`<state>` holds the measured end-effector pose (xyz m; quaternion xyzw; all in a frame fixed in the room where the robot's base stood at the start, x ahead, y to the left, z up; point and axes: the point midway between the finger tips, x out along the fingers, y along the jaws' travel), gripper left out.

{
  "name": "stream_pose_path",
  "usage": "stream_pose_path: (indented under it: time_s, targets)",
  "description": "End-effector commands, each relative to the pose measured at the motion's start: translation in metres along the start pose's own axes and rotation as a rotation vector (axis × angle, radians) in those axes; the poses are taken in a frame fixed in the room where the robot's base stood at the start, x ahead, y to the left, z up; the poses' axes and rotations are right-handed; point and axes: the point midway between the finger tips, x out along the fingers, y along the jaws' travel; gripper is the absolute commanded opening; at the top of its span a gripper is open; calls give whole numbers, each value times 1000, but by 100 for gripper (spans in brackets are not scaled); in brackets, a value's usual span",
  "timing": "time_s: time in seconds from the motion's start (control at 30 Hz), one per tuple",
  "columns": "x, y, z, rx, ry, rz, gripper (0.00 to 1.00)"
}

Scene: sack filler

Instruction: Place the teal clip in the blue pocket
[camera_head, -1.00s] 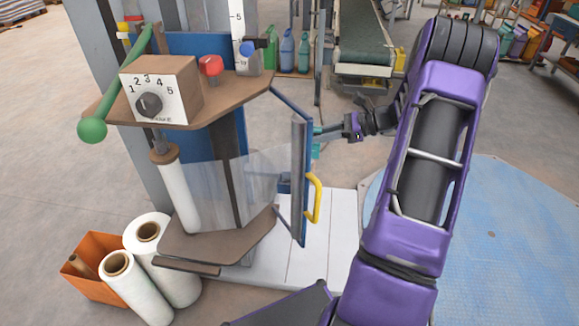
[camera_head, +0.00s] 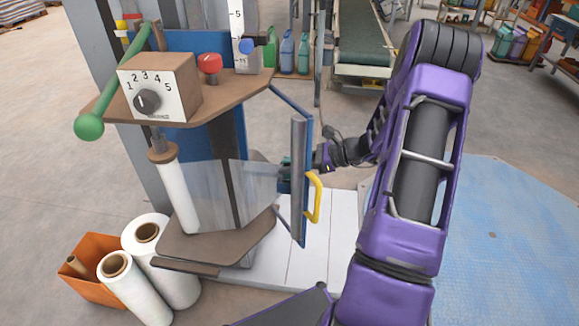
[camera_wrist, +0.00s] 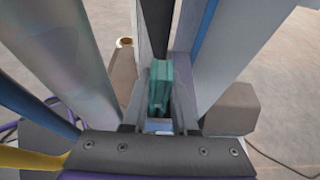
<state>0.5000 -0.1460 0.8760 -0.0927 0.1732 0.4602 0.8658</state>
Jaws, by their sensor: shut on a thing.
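The teal clip (camera_wrist: 160,80) is upright between the two fingers of my gripper (camera_wrist: 159,108) in the wrist view. My gripper is shut on it. In the head view my gripper (camera_head: 288,172) reaches in behind the blue-edged hinged frame (camera_head: 303,190), level with the clear film. The frame hides most of the fingers there, and only a little teal shows. I cannot make out the blue pocket for certain in either view.
The hinged frame with its yellow handle (camera_head: 315,198) stands close to my wrist. Clear film (camera_head: 200,195) runs from a white roll. A brown shelf (camera_head: 190,100) with a dial box (camera_head: 160,88) is above. White rolls (camera_head: 160,262) stand at lower left.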

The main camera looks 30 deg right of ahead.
Motion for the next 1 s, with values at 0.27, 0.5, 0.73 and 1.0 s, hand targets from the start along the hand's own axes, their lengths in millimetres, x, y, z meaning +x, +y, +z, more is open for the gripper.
stream_pose_path:
  time_s: [0.27,0.5,0.73,1.0]
  targets:
    - [1,0,-1,-1,0,0,0]
    - [2,0,-3,-1,0,0,52]
    - [2,0,-3,-1,0,0,57]
    - [-15,-1,0,-2,2,-3,57]
